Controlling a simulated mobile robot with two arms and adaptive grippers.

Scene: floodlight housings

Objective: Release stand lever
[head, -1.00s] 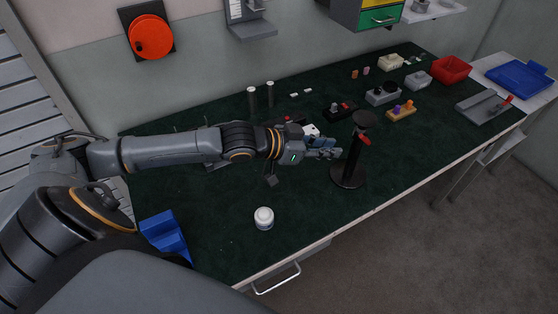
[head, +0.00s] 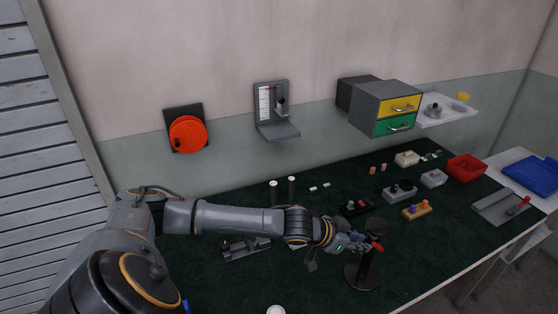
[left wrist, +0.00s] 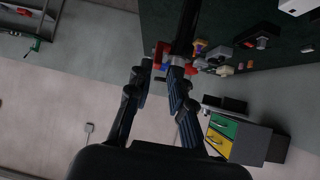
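The stand (head: 362,276) is a dark post on a round black base with a disc top, upright on the green bench top. Its red lever (head: 377,246) sticks out near the top. My left gripper (head: 360,243) is at the post, close beside the lever. In the left wrist view the two fingers of the left gripper (left wrist: 161,68) are apart, and the red lever (left wrist: 160,52) shows at the gap between their tips. The dark post (left wrist: 186,30) lies just past them. Contact with the lever cannot be told. My right gripper is not in view.
A white-topped jar (head: 276,310) stands at the near edge. Two white-capped dark cylinders (head: 282,188) and a grey fixture (head: 246,249) lie behind and left. Small parts, a red bin (head: 467,168) and a blue tray (head: 532,175) fill the right side. The drawer cabinet (head: 390,108) is on the wall.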

